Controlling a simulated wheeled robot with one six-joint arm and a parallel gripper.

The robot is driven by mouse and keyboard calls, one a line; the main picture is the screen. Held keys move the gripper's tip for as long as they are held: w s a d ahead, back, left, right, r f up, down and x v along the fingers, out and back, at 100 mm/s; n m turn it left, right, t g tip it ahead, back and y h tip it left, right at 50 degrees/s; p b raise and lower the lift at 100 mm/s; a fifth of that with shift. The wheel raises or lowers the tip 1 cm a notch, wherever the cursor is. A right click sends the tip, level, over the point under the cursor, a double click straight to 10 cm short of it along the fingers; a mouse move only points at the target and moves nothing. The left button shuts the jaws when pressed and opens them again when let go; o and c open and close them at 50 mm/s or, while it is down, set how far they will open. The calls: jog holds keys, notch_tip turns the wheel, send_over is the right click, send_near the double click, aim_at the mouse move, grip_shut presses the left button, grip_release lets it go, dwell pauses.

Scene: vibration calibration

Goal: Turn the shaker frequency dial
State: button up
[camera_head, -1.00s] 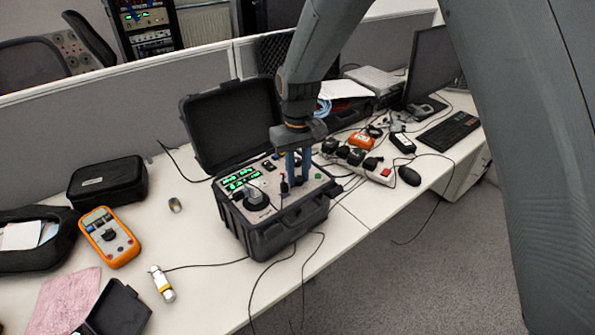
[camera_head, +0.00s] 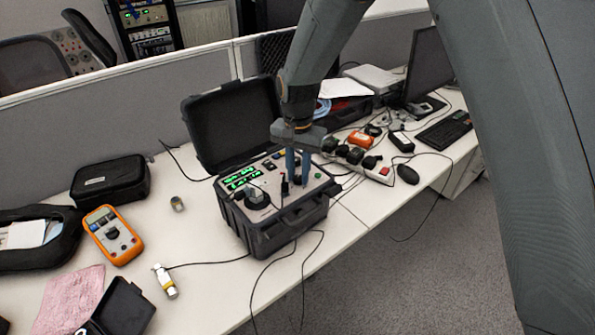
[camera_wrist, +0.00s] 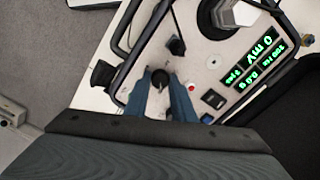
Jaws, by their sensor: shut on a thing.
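The shaker is a black open case with a light control panel (camera_head: 315,184) and green lit displays (camera_head: 240,178). My gripper (camera_head: 298,182) points down at the right part of the panel. In the wrist view its two blue fingers (camera_wrist: 160,84) stand on either side of a small black round dial (camera_wrist: 160,78) and are shut on it. The fingers hide most of the dial in the head view. A larger round shaker head (camera_head: 257,198) sits at the panel's left; it also shows in the wrist view (camera_wrist: 217,20).
The case lid (camera_head: 232,122) stands open behind the panel. An orange multimeter (camera_head: 113,235), a black pouch (camera_head: 110,182) and a small metal cylinder (camera_head: 177,204) lie to the left. A power strip (camera_head: 375,172) and mouse (camera_head: 408,174) lie to the right. Cables hang over the front edge.

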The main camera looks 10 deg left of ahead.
aim_at(299, 177)
jog(key=shift+w+r+m, duration=0.2)
jog(key=shift+m, duration=0.3)
jog(key=o, duration=0.9)
jog(key=shift+o, duration=0.8)
jog(key=shift+s+f, duration=0.1)
jog(key=shift+r+b, duration=1.15)
jog(key=shift+r, duration=2.75)
